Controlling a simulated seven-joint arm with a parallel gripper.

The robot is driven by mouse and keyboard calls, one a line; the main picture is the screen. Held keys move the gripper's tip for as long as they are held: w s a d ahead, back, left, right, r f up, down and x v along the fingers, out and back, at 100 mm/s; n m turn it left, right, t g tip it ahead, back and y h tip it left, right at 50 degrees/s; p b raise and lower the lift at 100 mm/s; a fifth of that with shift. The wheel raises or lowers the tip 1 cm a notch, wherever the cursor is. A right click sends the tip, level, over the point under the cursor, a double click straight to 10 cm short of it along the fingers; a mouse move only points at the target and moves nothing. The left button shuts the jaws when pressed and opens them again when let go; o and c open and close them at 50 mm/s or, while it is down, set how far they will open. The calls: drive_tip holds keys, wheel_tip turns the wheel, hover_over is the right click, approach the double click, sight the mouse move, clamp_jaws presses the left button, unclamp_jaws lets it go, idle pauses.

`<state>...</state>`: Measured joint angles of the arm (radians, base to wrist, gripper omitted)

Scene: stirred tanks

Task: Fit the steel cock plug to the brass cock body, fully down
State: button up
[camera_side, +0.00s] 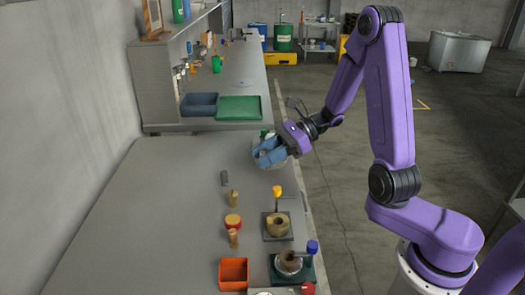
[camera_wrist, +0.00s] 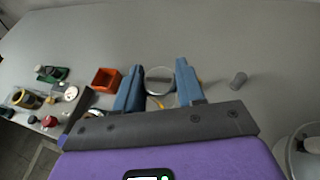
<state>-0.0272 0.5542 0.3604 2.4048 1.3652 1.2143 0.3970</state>
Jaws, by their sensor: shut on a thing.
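My gripper (camera_side: 270,153) is in the air over the far part of the bench in the side view. In the wrist view its two blue fingers (camera_wrist: 160,85) are shut on a round pale grey piece, which I take for the steel cock plug (camera_wrist: 160,76). In the side view the fingers mostly hide this piece. The brass cock body (camera_side: 277,224) stands on a dark square plate, nearer the side camera and well apart from the gripper. Its opening faces up. In the wrist view I cannot clearly make out the body; the gripper hides part of that area.
A grey cylinder (camera_side: 224,178), a wooden peg (camera_side: 233,198) and a red-and-yellow piece (camera_side: 232,220) stand left of the body. An upright yellow-topped part (camera_side: 278,192) is just behind it. An orange bin (camera_side: 233,272) and a green-based unit (camera_side: 290,266) lie nearer. The bench's left side is clear.

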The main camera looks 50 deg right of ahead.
drive_tip(key=s+a, duration=0.3)
drive_tip(key=s, duration=0.4)
drive_tip(key=shift+m+t, duration=0.3)
drive_tip(key=shift+t, duration=0.1)
drive_tip(key=shift+s+a+f, duration=0.1)
drive_tip(key=shift+s+f, duration=0.05)
drive_tip(key=shift+f, duration=2.25)
drive_tip(key=shift+f, duration=3)
drive_tip(key=shift+f, duration=0.75)
drive_tip(key=o, duration=1.2)
drive_tip(key=shift+o, duration=0.2)
